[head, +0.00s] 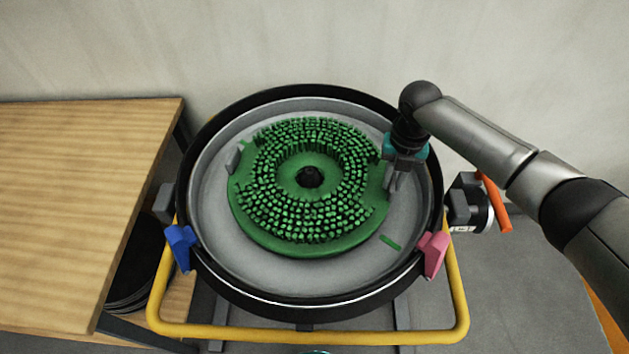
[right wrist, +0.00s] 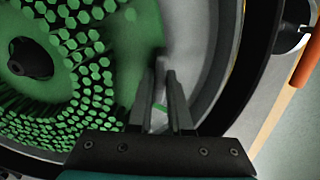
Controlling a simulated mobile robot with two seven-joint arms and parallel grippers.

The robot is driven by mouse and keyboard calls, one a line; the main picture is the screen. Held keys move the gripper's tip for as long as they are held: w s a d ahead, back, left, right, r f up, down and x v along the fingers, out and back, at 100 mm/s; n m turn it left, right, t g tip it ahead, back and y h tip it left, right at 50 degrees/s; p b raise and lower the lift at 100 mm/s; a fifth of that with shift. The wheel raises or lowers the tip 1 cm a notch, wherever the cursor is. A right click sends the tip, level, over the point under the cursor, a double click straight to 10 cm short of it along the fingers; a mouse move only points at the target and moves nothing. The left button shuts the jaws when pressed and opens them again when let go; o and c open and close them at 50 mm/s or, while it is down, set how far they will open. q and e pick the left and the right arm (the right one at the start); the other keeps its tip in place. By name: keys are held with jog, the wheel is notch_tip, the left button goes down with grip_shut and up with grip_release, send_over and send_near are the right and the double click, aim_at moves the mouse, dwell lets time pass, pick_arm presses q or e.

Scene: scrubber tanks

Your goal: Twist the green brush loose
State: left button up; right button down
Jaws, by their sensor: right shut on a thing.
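The green brush (head: 310,244) is a round disc with a ring of short green bristles and a dark hub (head: 310,177) at its centre. It lies bristles up in the round grey tub. A grey tab (head: 233,158) stands at its left rim. In the right wrist view the two fingers (right wrist: 163,88) are close together at the edge of the green disc (right wrist: 140,45). My left gripper is not in view.
The tub (head: 262,268) has a black outer wall and a yellow tube frame (head: 310,334). A blue clip (head: 181,246) and a pink clip (head: 434,254) sit on its rim. A green mark (head: 390,242) is on the tub floor. An orange handle (head: 496,202) stands right; a wooden table (head: 75,190) left.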

jog(key=shift+w, duration=0.1)
jog(key=shift+w+n+b, duration=0.5)
jog(key=shift+w+b, duration=0.2)
jog(key=shift+b, duration=0.3)
jog(key=c, duration=0.8)
grip_release()
jog(key=shift+o, duration=0.2)
jog(key=shift+s+d+f, duration=0.1)
jog(key=shift+d+f, duration=0.1)
jog(key=shift+d, duration=0.05)
notch_tip(320, 180, up, 16)
jog(key=p, duration=0.2)
jog(key=shift+a+f+p, duration=0.15)
jog(key=shift+a+p, duration=0.05)
jog(key=shift+p, duration=0.15)
